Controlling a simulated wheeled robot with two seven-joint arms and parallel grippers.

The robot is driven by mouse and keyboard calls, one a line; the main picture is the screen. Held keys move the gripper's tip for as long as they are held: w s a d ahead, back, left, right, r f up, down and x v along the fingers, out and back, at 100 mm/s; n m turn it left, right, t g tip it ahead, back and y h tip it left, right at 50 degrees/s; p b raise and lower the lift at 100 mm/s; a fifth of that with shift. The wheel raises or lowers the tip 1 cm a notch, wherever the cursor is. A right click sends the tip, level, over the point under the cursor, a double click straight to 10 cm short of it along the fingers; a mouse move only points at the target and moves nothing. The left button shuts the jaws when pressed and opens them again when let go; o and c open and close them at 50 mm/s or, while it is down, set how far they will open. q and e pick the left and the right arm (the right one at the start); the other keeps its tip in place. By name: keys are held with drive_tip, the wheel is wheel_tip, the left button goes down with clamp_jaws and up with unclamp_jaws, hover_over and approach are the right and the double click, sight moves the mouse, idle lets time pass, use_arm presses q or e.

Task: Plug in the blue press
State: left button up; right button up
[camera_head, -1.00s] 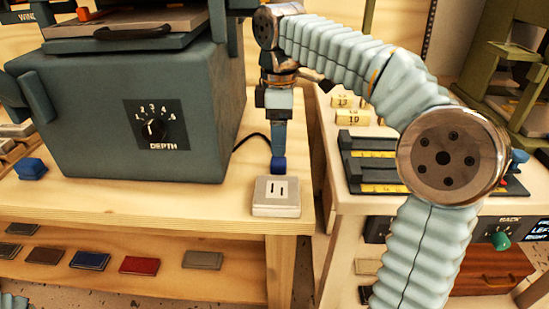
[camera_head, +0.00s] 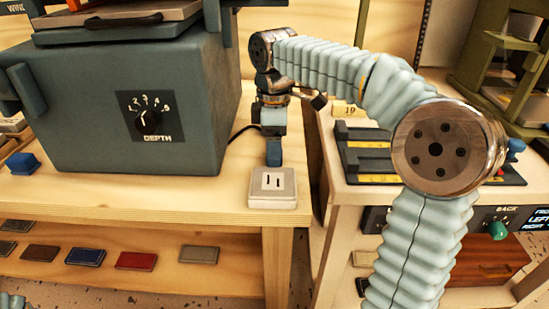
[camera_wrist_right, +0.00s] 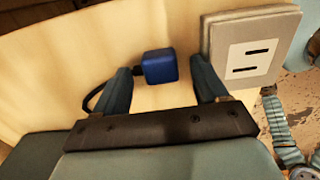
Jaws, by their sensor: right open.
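The blue-grey press (camera_head: 75,110) with a DEPTH dial stands on the wooden bench. A black cord (camera_head: 238,133) runs from its right side toward my right gripper. The blue plug (camera_wrist_right: 160,66) shows in the right wrist view between the open fingers of my right gripper (camera_wrist_right: 165,88), with gaps on both sides. In the head view my right gripper (camera_head: 273,160) points down just behind the outlet, and its near finger seems to hide the plug. The white outlet box (camera_head: 257,190) with two slots sits at the bench's front right corner; it also shows in the right wrist view (camera_wrist_right: 225,45). My left gripper is out of view.
A blue block (camera_head: 22,163) lies on the bench left of the press. Several colored foil pieces lie on the shelf below, such as a red one (camera_head: 136,261). A second bench (camera_head: 330,205) with a dark rack (camera_head: 385,155) stands right, across a narrow gap.

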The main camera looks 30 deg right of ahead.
drive_tip(key=shift+f, duration=0.75)
drive_tip(key=c, duration=1.1)
wheel_tip(320, 180, up, 10)
drive_tip(key=shift+r+p, duration=0.1)
drive_tip(key=shift+p, duration=0.95)
drive_tip(key=shift+a, duration=0.1)
